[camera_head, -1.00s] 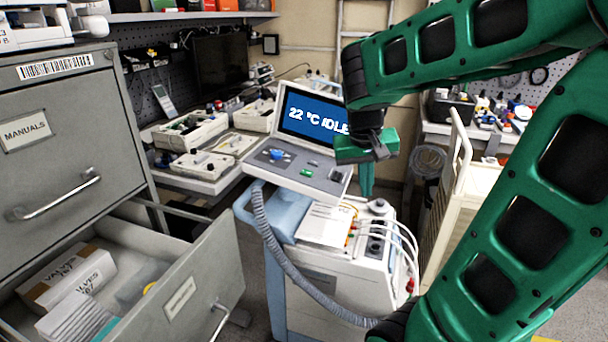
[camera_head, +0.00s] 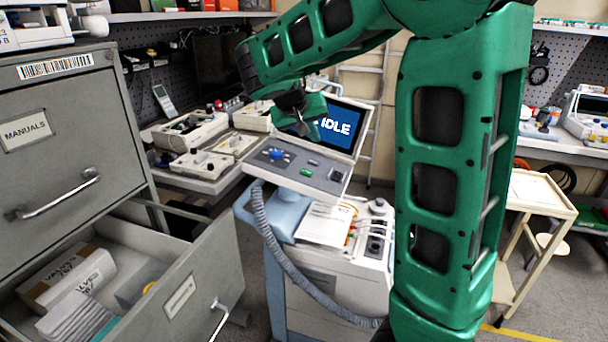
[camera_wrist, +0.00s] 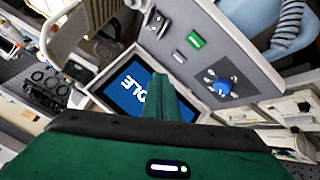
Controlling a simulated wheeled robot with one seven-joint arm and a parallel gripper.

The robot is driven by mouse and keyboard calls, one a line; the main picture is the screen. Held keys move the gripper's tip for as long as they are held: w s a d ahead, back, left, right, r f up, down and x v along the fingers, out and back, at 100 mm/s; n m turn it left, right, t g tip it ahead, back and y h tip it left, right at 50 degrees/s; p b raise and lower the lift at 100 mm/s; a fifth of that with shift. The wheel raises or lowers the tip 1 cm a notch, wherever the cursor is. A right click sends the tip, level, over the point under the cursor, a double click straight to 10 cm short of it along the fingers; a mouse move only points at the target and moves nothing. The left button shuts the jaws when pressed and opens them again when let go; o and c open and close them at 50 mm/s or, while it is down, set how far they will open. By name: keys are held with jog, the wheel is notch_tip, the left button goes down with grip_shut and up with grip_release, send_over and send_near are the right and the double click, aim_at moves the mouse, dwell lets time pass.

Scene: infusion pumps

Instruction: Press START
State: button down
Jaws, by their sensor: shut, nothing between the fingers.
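The pump console has a grey control panel (camera_head: 272,180) and a tilted screen (camera_head: 338,128), on which "IDLE" is readable and the left part is hidden by my gripper. A green button (camera_head: 306,172) sits on the panel, right of a blue knob (camera_head: 276,154). In the wrist view the green button (camera_wrist: 195,40) lies above the blue knob (camera_wrist: 221,88); I cannot read a label on it. My gripper (camera_head: 303,130) is shut and empty, above the panel and in front of the screen. In the wrist view its fingers (camera_wrist: 168,90) overlap the screen, apart from the button.
A cart body (camera_head: 335,265) with cables and a grey hose (camera_head: 290,262) is below the console. Equipment trays (camera_head: 205,165) stand on a bench to the left. An open drawer (camera_head: 180,290) juts out at the front left. A small trolley (camera_head: 537,195) stands right.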

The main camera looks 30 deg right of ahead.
aim_at(307, 174)
jog(key=shift+w+a+f, duration=0.15)
jog(key=shift+w+f, duration=0.05)
jog(key=shift+f, duration=1.2)
jog(key=shift+w+a+f, duration=0.2)
jog(key=shift+f, duration=1.25)
jog(key=shift+w+a+f, duration=0.15)
jog(key=shift+w+f, duration=0.05)
jog(key=shift+f, duration=1.2)
jog(key=shift+w+a+f, duration=0.1)
jog(key=shift+f, duration=0.65)
jog(key=shift+r, duration=0.8)
jog(key=shift+s+d+r, duration=0.15)
jog(key=shift+r, duration=0.7)
jog(key=shift+s+d+r, duration=0.1)
jog(key=shift+s+r, duration=0.05)
jog(key=shift+r, duration=0.65)
jog(key=shift+s+d+r, duration=0.15)
jog(key=shift+r, duration=0.7)
